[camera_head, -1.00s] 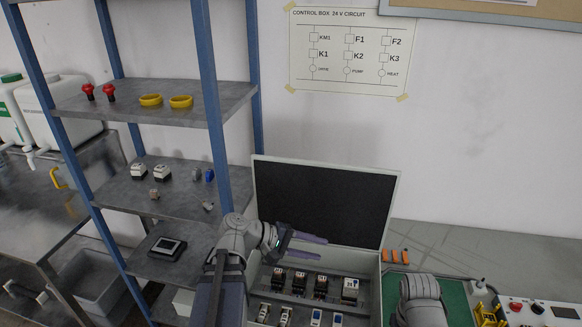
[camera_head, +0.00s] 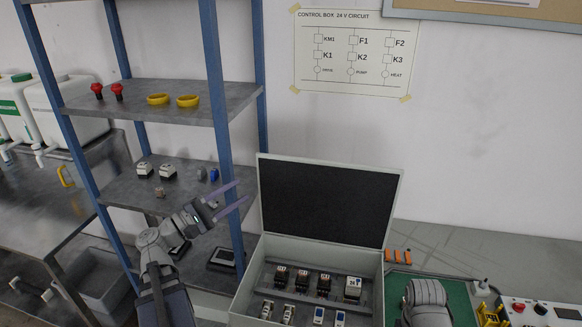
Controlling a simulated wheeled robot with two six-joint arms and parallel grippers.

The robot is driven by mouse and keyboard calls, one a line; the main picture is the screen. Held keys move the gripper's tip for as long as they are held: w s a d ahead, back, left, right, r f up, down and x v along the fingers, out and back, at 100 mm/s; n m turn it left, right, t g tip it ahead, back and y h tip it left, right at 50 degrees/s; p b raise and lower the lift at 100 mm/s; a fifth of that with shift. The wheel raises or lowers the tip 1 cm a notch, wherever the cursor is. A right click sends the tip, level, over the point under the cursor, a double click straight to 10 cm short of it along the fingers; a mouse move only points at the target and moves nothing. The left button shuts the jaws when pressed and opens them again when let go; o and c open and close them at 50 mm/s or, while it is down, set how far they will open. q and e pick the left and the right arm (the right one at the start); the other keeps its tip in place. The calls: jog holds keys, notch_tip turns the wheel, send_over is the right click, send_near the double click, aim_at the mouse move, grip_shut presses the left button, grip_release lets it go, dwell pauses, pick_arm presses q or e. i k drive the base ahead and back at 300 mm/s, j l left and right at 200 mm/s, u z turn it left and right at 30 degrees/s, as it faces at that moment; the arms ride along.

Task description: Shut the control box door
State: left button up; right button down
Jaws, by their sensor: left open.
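The control box (camera_head: 378,285) stands on the bench in the lower middle. Its door (camera_head: 327,203) stands raised at the back, showing its dark inner face with a pale rim. Relays and smaller modules sit in rows inside the box. My left gripper (camera_head: 240,194) is open and empty, left of the door and in front of the shelf rack, with its fingers pointing right and up. It appears apart from the door. My right arm (camera_head: 427,300) shows at the bottom right, over the green mat; its gripper is out of view.
A blue-post shelf rack (camera_head: 215,120) stands close left, holding red buttons, yellow rings and small modules. Right of the box lie orange parts (camera_head: 397,256), a green mat (camera_head: 458,297), a yellow holder (camera_head: 487,314) and a control panel (camera_head: 540,309). A circuit chart (camera_head: 352,55) hangs on the wall.

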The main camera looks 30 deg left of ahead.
aim_at(350, 205)
jog(key=k+j+z, duration=0.15)
jog(key=j, duration=0.2)
jog(key=j+z, duration=0.1)
jog(key=j, duration=0.2)
jog(key=k+j+z, duration=0.15)
jog(key=j, duration=0.2)
jog(key=k+j+z, duration=0.15)
jog(key=j, duration=0.15)
jog(key=j+z, duration=0.2)
jog(key=j, duration=0.2)
jog(key=k+j+z, duration=0.15)
jog(key=j, duration=0.2)
jog(key=k+j+z, duration=0.2)
jog(key=j, duration=0.2)
jog(key=j+z, duration=0.85)
jog(key=j, duration=0.15)
jog(key=k+j+z, duration=0.2)
jog(key=j+z, duration=0.2)
